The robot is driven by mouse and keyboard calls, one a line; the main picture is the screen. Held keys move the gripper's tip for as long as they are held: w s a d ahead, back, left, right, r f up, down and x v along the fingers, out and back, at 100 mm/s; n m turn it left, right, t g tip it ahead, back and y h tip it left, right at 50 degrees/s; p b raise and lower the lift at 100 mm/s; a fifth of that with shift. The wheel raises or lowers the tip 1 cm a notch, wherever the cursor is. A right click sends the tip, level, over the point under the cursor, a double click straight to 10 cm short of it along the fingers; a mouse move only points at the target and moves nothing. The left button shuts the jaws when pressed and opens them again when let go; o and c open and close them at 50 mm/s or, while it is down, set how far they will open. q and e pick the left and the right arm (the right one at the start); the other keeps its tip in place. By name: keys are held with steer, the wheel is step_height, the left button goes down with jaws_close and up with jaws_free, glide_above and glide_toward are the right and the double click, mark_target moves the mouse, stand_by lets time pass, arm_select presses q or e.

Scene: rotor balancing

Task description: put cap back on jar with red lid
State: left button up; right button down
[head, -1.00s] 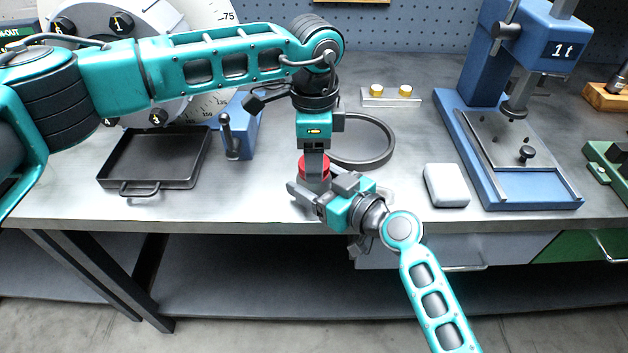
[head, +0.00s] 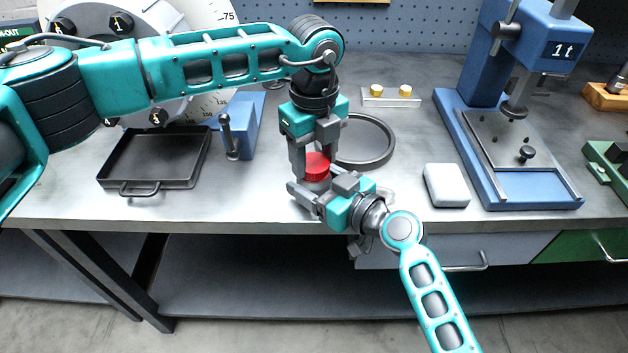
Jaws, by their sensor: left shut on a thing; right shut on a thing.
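The red lid (head: 316,166) sits on top of the jar (head: 317,184) near the front edge of the bench. Only a small grey part of the jar shows between the fingers. My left gripper (head: 315,168) points down from above and is shut on the red lid, one finger on each side. My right gripper (head: 315,194) comes in from the lower right and is shut on the jar below the lid. Whether the lid is fully seated on the jar cannot be told.
A black ring (head: 375,160) lies just behind the jar. A black tray (head: 155,160) and blue block with a handle (head: 240,130) stand left. A white box (head: 446,185) and blue press (head: 520,150) stand right. Brass pieces on a plate (head: 391,98) lie behind.

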arm_select(q)
steer(key=m, duration=0.5)
steer(key=shift+m, duration=0.4)
steer(key=m, duration=2.2)
steer(key=shift+f, duration=0.1)
steer(key=m, duration=1.5)
steer(key=o, duration=1.3)
steer(key=shift+c, duration=0.2)
